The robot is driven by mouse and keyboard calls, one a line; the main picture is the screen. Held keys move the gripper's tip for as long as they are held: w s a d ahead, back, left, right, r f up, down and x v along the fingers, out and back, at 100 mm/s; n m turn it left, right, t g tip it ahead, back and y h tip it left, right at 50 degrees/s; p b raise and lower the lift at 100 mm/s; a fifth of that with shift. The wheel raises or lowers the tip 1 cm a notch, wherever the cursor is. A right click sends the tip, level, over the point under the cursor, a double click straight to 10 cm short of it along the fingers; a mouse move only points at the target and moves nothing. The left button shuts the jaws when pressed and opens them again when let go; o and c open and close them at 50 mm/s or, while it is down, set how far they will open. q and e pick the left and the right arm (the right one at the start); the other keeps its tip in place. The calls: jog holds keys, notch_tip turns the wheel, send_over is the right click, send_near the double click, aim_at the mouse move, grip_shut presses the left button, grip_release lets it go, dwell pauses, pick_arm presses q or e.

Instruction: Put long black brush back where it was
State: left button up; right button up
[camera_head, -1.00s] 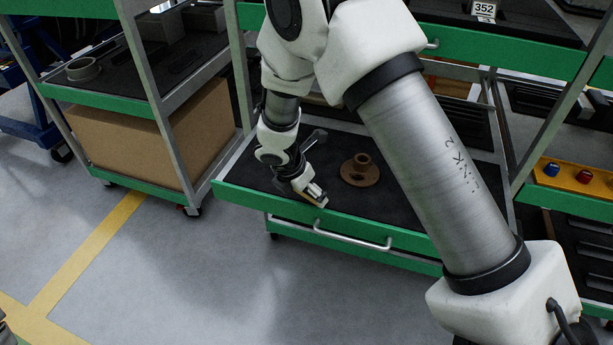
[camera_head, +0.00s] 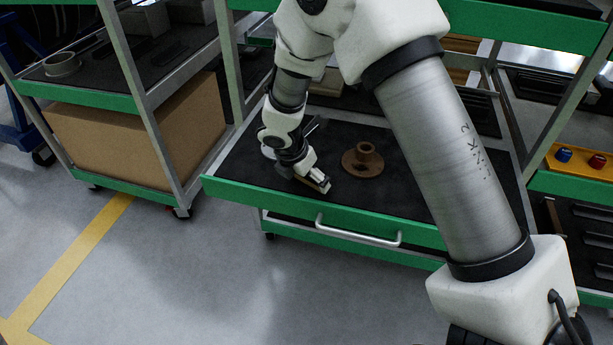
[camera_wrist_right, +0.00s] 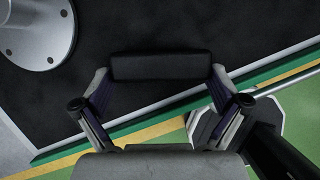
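My right gripper (camera_head: 322,184) is low over the front left part of the dark shelf (camera_head: 240,168) on the green-framed cart. In the right wrist view a black bar with rounded ends, which looks like the long black brush (camera_wrist_right: 160,66), spans the gap between the two fingers (camera_wrist_right: 160,82). The fingers appear to press on its two ends. Whether the brush touches the shelf is unclear. In the head view a thin brownish strip shows at the fingertips, and the brush is not clearly seen there. My left gripper is in neither view.
A brown flanged part (camera_head: 364,161) stands on the shelf just right of my right gripper. A grey round flange (camera_wrist_right: 35,35) is at the upper left in the wrist view. The cart's green front edge and handle (camera_head: 358,232) lie below. Open floor (camera_head: 220,280) is in front.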

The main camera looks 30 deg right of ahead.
jog(key=shift+r, duration=0.2)
jog(key=p+v, duration=0.4)
jog(key=v, duration=0.8)
